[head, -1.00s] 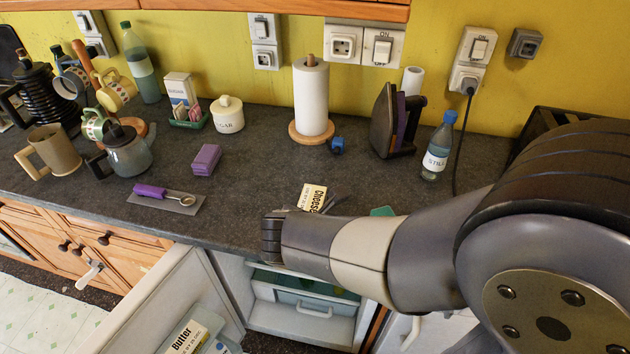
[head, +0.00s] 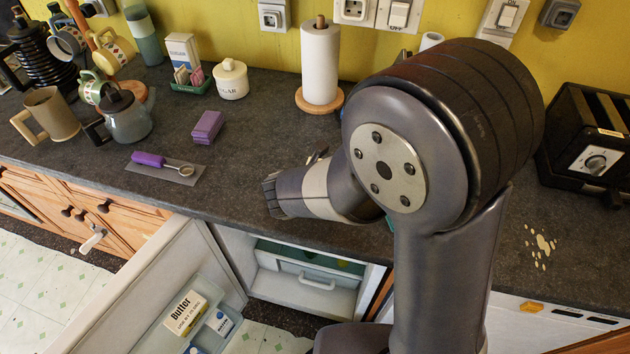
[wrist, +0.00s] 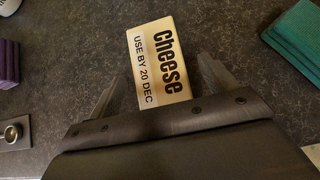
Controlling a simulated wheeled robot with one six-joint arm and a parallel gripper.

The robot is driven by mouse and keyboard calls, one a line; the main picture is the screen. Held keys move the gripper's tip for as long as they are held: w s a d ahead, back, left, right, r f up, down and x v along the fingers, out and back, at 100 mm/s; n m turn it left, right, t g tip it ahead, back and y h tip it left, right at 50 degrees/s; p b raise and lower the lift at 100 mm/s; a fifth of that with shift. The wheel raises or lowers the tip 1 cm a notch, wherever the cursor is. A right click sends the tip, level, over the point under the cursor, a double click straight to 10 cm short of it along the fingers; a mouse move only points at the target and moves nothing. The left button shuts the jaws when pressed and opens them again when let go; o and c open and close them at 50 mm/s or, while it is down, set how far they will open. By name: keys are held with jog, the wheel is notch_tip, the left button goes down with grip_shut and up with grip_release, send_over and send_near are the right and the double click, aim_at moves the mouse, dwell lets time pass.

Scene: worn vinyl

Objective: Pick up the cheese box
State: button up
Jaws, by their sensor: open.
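The cheese box (wrist: 158,60) is a small cream box with dark "Cheese" lettering, lying on the dark worktop in the wrist view. In the head view it is hidden behind my arm. My gripper (wrist: 157,76) is open, with one finger on each side of the near part of the box. The box sits between the fingers, and its far end reaches past them. I cannot tell whether either finger touches it. In the head view only a bit of a finger (head: 317,156) shows beyond my wrist.
A purple block (head: 207,125) and a purple-handled scoop (head: 150,159) lie left of my arm. A paper towel roll (head: 320,65) stands behind. A green thing (wrist: 298,38) lies right of the box. Below the worktop, an open fridge door (head: 150,290) holds a butter box.

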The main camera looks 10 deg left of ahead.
jog(key=shift+x, duration=1.75)
jog(key=shift+c, duration=0.2)
